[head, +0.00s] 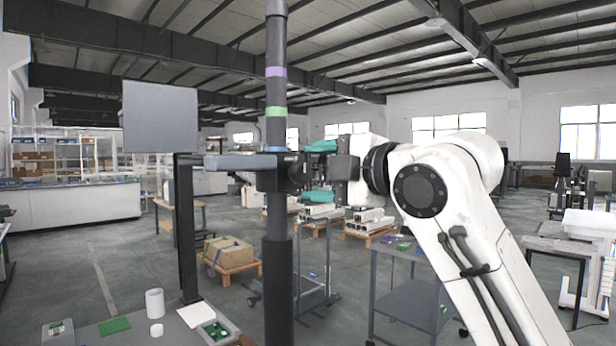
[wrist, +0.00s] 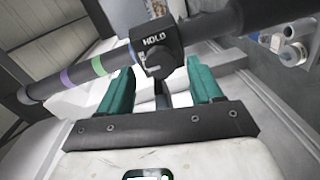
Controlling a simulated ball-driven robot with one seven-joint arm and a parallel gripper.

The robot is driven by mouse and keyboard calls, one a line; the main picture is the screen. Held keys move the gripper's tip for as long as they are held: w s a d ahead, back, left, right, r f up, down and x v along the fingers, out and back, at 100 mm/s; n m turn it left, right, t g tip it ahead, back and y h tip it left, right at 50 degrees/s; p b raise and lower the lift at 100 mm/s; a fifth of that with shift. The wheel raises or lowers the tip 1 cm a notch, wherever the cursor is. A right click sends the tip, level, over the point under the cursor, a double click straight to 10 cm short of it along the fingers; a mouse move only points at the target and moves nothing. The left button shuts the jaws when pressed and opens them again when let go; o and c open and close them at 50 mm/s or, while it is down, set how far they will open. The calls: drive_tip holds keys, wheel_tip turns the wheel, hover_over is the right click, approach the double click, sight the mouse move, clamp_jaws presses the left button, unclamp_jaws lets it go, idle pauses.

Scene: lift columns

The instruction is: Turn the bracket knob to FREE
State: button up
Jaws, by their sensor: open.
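A dark upright column (head: 278,210) with purple, green and blue bands carries a black bracket (head: 268,180), from which a grey plate extends left. In the wrist view the bracket's black block (wrist: 150,31) bears the word HOLD in white. Its dark knob (wrist: 157,61) faces my gripper, with a pale mark at its left; I cannot tell exactly where it points. My gripper (head: 318,171) has two teal fingers, one above and one below the knob's height, just right of the bracket. In the wrist view my gripper (wrist: 161,77) is open, its fingers either side of the knob, apart from it.
A dark post with a grey panel (head: 160,117) stands left of the column. A table in front holds a white cylinder (head: 154,303), a green card (head: 114,325) and a small tray (head: 217,331). A grey cart (head: 408,298) stands under my arm.

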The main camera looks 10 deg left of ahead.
drive_tip(key=b+v, duration=0.1)
drive_tip(key=v, duration=0.7)
